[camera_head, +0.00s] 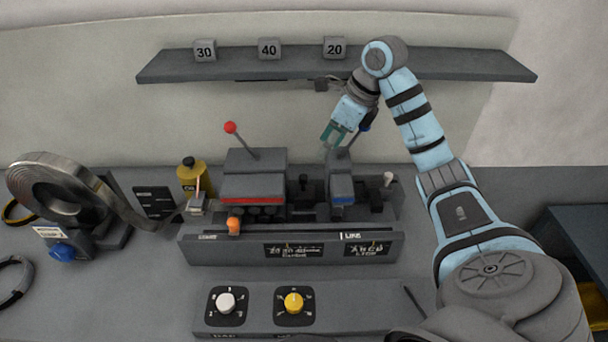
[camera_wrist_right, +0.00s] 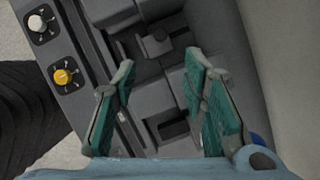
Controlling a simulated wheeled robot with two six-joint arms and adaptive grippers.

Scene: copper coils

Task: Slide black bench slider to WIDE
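A small black slider knob (camera_head: 303,182) stands on the bench fixture between the red-striped block (camera_head: 253,180) and the blue-striped block (camera_head: 341,188). What appears to be the same dark knob (camera_wrist_right: 157,42) shows in the right wrist view, just beyond my fingertips. My right gripper (camera_head: 333,137) hangs above and behind the blue-striped block, pointing down. In the wrist view the right gripper (camera_wrist_right: 160,66) is open, its green fingers apart with nothing held. The fixture's front labels (camera_head: 350,236) are too blurred to read surely. My left gripper is not in view.
An orange knob (camera_head: 234,226) and a white knob (camera_head: 388,178) sit on the fixture. A shelf (camera_head: 440,66) runs behind. A metal coil (camera_head: 60,188) stands left.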

